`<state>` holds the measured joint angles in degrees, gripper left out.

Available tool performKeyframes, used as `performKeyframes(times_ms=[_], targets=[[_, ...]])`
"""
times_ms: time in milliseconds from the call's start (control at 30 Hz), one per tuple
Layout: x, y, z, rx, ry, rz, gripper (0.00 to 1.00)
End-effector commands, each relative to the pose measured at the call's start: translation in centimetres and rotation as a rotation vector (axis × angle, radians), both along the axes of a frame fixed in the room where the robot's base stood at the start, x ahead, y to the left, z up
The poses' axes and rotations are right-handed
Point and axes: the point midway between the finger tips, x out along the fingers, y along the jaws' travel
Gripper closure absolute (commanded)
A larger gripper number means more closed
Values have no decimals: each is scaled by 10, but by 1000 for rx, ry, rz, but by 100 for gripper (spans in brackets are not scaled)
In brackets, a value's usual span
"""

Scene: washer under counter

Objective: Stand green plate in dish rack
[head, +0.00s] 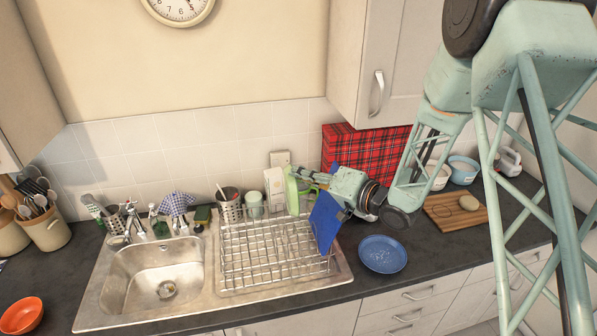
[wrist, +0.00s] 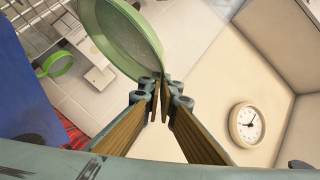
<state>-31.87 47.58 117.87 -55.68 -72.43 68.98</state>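The green plate (wrist: 128,35) has its rim between the fingertips of my gripper (wrist: 160,88) in the wrist view. The fingers are closed together on it. In the head view the green plate (head: 296,192) is steeply tilted, over the back right of the wire dish rack (head: 262,262). My gripper (head: 307,175) comes to it from the right. I cannot tell whether the plate touches the rack. The rack stands on the drainer right of the sink.
A blue board (head: 325,222) stands at the rack's right end, close below my gripper. A blue plate (head: 382,253) lies on the counter to the right. A red tartan box (head: 365,148) and a metal utensil holder (head: 230,205) are behind the rack.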

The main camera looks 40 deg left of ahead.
Motion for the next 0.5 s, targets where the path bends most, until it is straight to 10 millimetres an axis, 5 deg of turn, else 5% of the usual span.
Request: performKeyframes(times_ms=[500], targets=[[0, 0, -32, 0, -1, 0, 100]])
